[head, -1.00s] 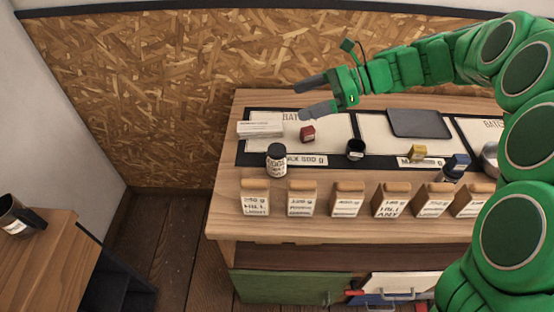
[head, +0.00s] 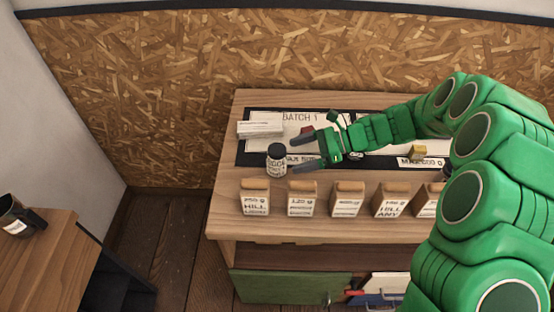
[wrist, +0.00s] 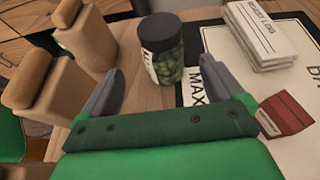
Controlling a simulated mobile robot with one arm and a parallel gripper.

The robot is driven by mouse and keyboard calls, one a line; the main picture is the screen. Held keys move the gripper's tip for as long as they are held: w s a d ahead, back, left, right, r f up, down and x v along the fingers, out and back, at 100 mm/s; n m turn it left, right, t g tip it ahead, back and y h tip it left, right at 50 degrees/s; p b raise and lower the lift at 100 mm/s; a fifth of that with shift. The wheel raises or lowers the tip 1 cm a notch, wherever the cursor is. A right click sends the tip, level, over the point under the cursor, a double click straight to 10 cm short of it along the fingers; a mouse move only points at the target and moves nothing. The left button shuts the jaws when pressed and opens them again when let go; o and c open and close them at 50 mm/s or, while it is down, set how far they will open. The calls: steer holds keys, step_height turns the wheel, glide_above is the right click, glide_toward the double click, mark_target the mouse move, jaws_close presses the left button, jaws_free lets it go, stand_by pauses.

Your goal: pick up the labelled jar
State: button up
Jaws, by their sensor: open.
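The labelled jar (head: 276,160) has a black lid and a pale label. It stands upright on the wooden counter at the front left corner of the batch mat. In the wrist view the jar (wrist: 163,62) is clear glass with green contents, and its label faces left. My gripper (head: 299,155) is open and empty, just right of the jar in the head view, with its fingers pointing at it. In the wrist view the jar stands ahead, beyond and between the fingertips (wrist: 166,70), apart from them.
Several cork-topped containers (head: 300,199) line the counter's front edge, close to one finger in the wrist view (wrist: 82,38). White stacked cards (head: 260,126) lie behind the jar. A yellow block (head: 418,152) sits farther right.

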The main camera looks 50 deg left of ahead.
mark_target(277, 159)
steer(key=shift+a+x, duration=0.2)
steer(key=shift+x, duration=3.5)
steer(key=shift+w, duration=0.2)
steer(key=shift+c, duration=0.3)
steer(key=c, duration=1.1)
steer(key=shift+r, duration=0.1)
steer(key=shift+c, duration=0.2)
